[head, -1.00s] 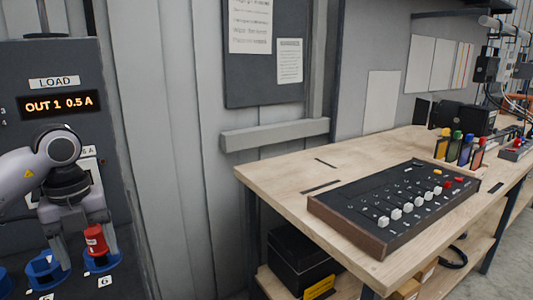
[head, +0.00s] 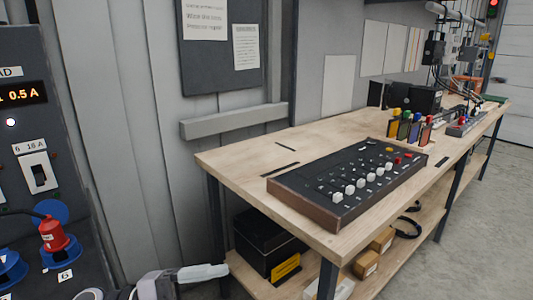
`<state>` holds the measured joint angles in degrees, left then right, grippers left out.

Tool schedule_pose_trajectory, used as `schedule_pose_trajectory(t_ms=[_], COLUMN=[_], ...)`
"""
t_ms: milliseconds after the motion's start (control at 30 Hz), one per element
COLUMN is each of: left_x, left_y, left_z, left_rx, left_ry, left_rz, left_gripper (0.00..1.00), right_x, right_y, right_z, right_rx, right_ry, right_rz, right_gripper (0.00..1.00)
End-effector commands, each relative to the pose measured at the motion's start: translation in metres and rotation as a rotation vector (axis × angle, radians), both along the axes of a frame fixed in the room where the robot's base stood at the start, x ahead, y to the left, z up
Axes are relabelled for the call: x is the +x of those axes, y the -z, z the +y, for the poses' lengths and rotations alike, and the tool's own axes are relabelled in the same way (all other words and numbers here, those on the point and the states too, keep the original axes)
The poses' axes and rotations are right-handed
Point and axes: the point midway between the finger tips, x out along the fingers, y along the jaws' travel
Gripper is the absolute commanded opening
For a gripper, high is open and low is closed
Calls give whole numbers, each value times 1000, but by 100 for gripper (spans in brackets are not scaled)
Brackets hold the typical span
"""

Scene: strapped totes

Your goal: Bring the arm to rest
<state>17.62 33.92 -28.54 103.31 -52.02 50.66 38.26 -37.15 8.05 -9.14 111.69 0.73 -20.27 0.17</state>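My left gripper (head: 200,272) shows at the bottom edge of the head view, low beside the dark load panel (head: 90,230). It points right, towards the space under the bench. Only part of it is in the frame, and I cannot tell whether its fingers are open or shut. A red plug (head: 53,236) sits in a blue socket on the panel at the lower left, apart from the gripper. My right gripper is not in view.
A wooden bench (head: 235,165) carries a black control box (head: 320,200) with white, red and yellow knobs. A black case (head: 262,245) and cardboard boxes (head: 366,262) sit on its lower shelf. A grey wall stands behind. The floor is clear at the right.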

Motion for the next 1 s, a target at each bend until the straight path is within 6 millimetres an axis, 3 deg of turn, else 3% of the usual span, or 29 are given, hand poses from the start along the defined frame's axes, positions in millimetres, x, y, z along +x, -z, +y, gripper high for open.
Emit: schedule_pose_trajectory(t_ms=[133, 233, 400, 567, 700, 833, 1000], left_x=[13, 22, 20, -16, -65, -100, -116], left_y=[11, 32, 99, 184, 245, 275, 287], left_z=[8, 25, 64, 98, 113, 119, 120], left_rx=[-243, -352, -435, -400, -321, -260, -232], left_ry=[-251, -445, -788, -1077, -1242, -1314, -1340], left_rz=[156, 290, 573, 889, 1137, 1284, 1347], left_gripper=[73, 73, 73, 73, 73, 73, 73], right_x=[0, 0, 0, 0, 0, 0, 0], right_y=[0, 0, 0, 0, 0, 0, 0], right_z=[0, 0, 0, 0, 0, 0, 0], right_rx=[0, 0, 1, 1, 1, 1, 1], right_ry=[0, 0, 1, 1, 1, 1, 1], right_rz=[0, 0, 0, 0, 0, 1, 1], right_gripper=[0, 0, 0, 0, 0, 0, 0])
